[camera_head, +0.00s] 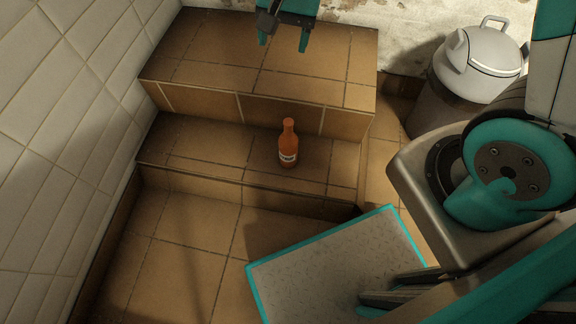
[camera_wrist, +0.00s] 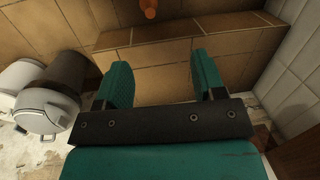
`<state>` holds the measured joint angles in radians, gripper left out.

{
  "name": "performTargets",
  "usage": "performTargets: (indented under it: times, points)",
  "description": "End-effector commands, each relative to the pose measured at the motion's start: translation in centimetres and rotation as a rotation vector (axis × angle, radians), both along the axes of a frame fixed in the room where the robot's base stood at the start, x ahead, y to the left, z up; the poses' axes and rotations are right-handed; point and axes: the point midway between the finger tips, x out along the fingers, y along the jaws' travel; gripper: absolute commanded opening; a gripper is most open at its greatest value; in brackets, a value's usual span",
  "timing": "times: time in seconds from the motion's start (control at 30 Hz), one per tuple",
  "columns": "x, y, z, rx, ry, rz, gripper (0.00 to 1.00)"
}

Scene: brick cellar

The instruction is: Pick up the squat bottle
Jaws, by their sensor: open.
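The squat bottle (camera_head: 288,146) is orange with a narrow neck and a pale label. It stands upright on the lower tiled step, near the step's middle. In the wrist view, part of the orange bottle (camera_wrist: 148,8) shows at the top edge, beyond the fingers; the rest is cut off. My gripper (camera_head: 284,42) is at the top of the head view, over the upper step, behind the bottle and apart from it. Its two teal fingers are spread with nothing between them, as the wrist view also shows (camera_wrist: 163,85).
The upper step (camera_head: 210,50) rises behind the bottle. A white tiled wall (camera_head: 60,130) stands on the left. A grey lidded can (camera_head: 485,55) stands at the back right. The lower step (camera_head: 210,150) is clear around the bottle.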

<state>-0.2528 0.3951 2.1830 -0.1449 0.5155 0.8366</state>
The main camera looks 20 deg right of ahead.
Motion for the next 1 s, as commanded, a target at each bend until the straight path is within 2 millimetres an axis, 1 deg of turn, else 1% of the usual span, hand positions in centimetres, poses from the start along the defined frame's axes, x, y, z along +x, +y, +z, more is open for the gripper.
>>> performTargets:
  times: [0.03,0.07,0.1,0.2,0.23,0.3,0.33,0.47,0.57,0.8,0.9,1.0]
  points:
    - [1.0,-0.2,-5.8,-0.022,0.016,-0.070,0.63]
    - [1.5,-0.4,-7.6,-0.034,0.021,-0.115,0.63]
    - [2.2,-0.7,-10.0,-0.051,0.028,-0.170,0.63]
    - [3.5,-1.2,-14.8,-0.084,0.036,-0.289,0.63]
    - [3.8,-1.4,-16.0,-0.095,0.037,-0.317,0.63]
    - [4.3,-1.6,-18.0,-0.109,0.038,-0.372,0.63]
    - [4.5,-1.7,-18.7,-0.114,0.039,-0.389,0.63]
    - [4.8,-2.0,-20.5,-0.128,0.040,-0.434,0.63]
    - [4.8,-2.0,-22.2,-0.131,0.040,-0.441,0.63]
    - [4.8,-2.0,-27.7,-0.130,0.042,-0.439,0.63]
    - [4.8,-2.0,-29.8,-0.130,0.042,-0.439,0.63]
    - [4.8,-2.0,-31.3,-0.129,0.040,-0.439,0.63]
